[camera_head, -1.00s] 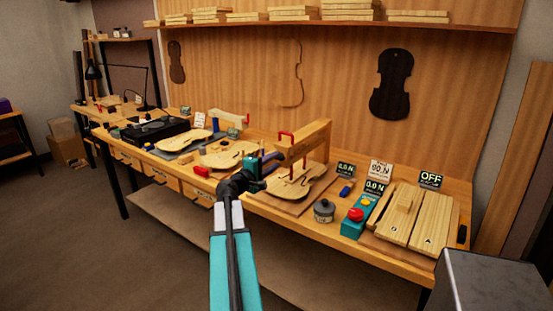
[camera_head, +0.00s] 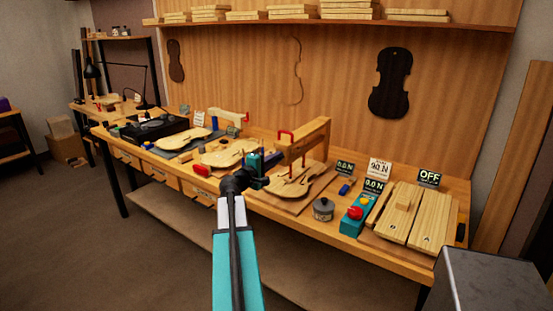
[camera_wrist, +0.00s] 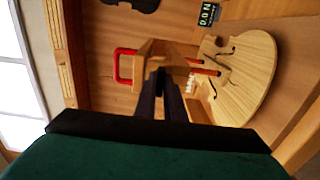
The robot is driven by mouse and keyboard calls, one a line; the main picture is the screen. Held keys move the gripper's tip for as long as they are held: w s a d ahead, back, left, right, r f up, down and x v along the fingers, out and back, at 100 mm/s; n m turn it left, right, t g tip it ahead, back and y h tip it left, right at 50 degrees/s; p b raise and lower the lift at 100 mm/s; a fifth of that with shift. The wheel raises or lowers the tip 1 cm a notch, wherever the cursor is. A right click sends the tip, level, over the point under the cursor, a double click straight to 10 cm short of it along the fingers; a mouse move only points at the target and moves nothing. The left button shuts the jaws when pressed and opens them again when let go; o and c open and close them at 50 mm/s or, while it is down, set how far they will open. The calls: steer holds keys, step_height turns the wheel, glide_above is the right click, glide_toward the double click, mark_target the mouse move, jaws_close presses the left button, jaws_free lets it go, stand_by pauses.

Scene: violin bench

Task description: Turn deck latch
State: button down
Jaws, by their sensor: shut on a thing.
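My gripper (camera_head: 272,159) is at the left end of the wooden press frame on the bench. In the wrist view its dark fingers (camera_wrist: 160,76) are close together at the end of the frame's wooden beam (camera_wrist: 172,50). They are shut on a small part there that they mostly hide. I take it for the deck latch, but its shape and angle cannot be told. The wooden frame (camera_head: 312,139) has a red handle (camera_head: 286,133) on top and stands over a pale violin plate (camera_head: 314,181). Red-tipped rods (camera_wrist: 205,72) point towards the plate in the wrist view.
A grey round pot (camera_head: 323,209), a teal box with a red button (camera_head: 357,214) and pale boards (camera_head: 430,220) are to the right. More violin plates (camera_head: 222,153) and a black machine (camera_head: 155,131) are to the left. A grey block (camera_head: 490,280) fills the lower right corner.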

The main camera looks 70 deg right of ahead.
steer(key=shift+n, duration=0.4)
steer(key=shift+s+f+n+p, duration=0.1)
steer(key=shift+n+p, duration=2.05)
steer(key=shift+n, duration=2.15)
steer(key=shift+f+n+p, duration=0.1)
steer(key=shift+n+p, duration=2)
steer(key=shift+n, duration=2.2)
steer(key=shift+a, duration=0.1)
steer(key=c, duration=1.8)
jaws_free()
steer(key=shift+c, duration=0.2)
steer(key=shift+r, duration=0.15)
